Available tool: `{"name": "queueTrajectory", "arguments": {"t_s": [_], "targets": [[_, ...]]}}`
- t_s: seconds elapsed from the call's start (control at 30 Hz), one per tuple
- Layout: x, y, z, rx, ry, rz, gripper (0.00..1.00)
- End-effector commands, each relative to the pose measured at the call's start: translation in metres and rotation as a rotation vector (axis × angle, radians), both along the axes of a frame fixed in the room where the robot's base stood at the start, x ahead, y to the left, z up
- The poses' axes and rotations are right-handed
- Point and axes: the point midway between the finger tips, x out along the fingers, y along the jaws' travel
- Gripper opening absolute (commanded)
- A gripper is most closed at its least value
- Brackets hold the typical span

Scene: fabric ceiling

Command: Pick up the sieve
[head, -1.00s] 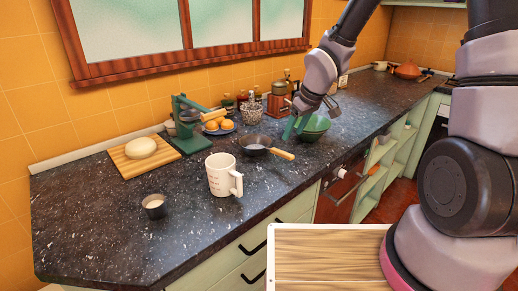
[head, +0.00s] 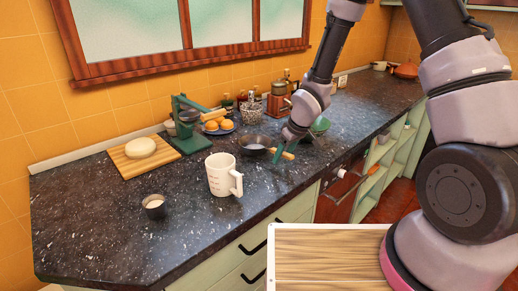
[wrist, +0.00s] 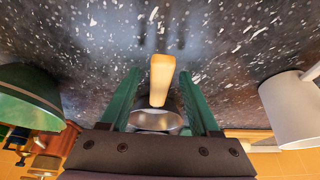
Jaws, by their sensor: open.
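The sieve (head: 252,143) is a dark round pan-like bowl with a light wooden handle, lying on the dark counter. In the head view, my gripper (head: 285,153) is at the handle end and partly covers the handle. In the wrist view, the sieve's wooden handle (wrist: 161,78) shows between the two green fingers of my gripper (wrist: 160,72), with space on both sides. Its metal bowl is partly hidden behind the gripper body. My gripper is open and holds nothing. I cannot tell how far the fingertips are above the counter.
A white measuring jug (head: 220,175) stands close by at the front left. A green bowl (head: 320,124) is just behind my gripper. A small dark cup (head: 154,206), a cutting board (head: 125,166) and a green press (head: 188,140) stand farther left.

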Motion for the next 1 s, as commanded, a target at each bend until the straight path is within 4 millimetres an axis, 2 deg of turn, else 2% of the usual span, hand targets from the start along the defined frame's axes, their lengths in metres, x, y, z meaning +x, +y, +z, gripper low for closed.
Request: {"name": "queueTrajectory", "arguments": {"t_s": [0.27,0.3,0.43,0.47,0.8,1.0], "targets": [[0.001,0.002,-0.005,0.001,-0.001,0.000,0.62],[0.001,0.001,-0.005,0.001,-0.001,0.000,0.55],[0.001,0.001,-0.005,0.001,0.000,-0.001,0.05],[0.001,0.001,-0.005,0.001,0.000,-0.001,0.00],[0.002,0.001,-0.003,0.001,-0.002,-0.001,0.00],[0.003,0.001,0.014,0.003,-0.003,-0.003,0.00]]}}
